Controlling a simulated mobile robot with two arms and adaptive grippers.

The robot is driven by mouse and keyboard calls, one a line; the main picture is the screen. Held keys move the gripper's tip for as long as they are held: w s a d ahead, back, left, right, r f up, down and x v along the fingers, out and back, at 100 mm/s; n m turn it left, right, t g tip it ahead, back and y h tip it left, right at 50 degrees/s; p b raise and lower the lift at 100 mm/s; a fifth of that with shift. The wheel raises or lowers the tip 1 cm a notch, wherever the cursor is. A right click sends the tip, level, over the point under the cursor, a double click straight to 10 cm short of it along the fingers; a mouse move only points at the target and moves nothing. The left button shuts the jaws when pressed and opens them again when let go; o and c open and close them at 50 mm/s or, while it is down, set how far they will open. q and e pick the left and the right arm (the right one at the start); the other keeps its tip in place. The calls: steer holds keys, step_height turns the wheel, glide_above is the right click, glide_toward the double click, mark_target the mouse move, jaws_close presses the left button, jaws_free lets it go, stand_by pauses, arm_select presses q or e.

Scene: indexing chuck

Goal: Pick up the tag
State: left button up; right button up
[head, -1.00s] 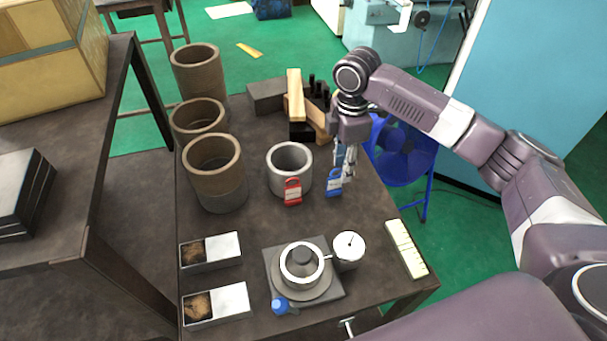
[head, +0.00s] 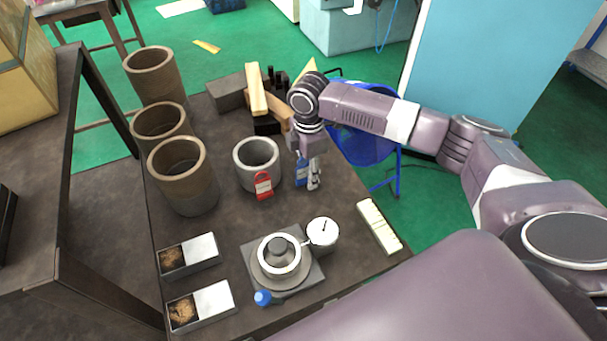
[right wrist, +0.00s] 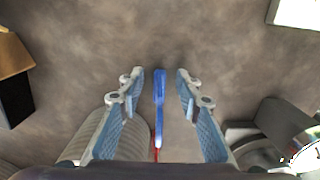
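A blue tag (head: 302,171) stands upright beside the grey cylindrical pot. A red tag (head: 263,186) is at the pot's front. My right gripper (head: 312,178) is down at the blue tag and partly overlaps it in the head view. In the right wrist view my right gripper (right wrist: 160,80) is open, with the blue tag (right wrist: 160,95) seen edge-on between its fingers. Gaps show on both sides of the tag there. A thin bit of red shows below it, near the gripper's body. My left gripper is not in view.
The grey pot (head: 246,168) is close on the left of my right gripper. Wooden blocks (head: 258,95) stand behind it. A chuck on a plate (head: 258,262), a dial gauge (head: 323,231) and two metal boxes (head: 213,299) are toward the front. Brown cylinders (head: 188,195) line the left.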

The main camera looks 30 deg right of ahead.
steer(key=c, duration=0.8)
jaws_close()
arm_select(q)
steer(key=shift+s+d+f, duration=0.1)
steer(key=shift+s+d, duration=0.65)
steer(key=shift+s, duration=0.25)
arm_select(e)
steer(key=shift+r, duration=0.15)
steer(key=shift+r, duration=0.3)
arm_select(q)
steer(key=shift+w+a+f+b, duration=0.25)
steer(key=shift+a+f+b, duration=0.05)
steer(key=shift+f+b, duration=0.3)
arm_select(e)
step_height(320, 180, up, 19)
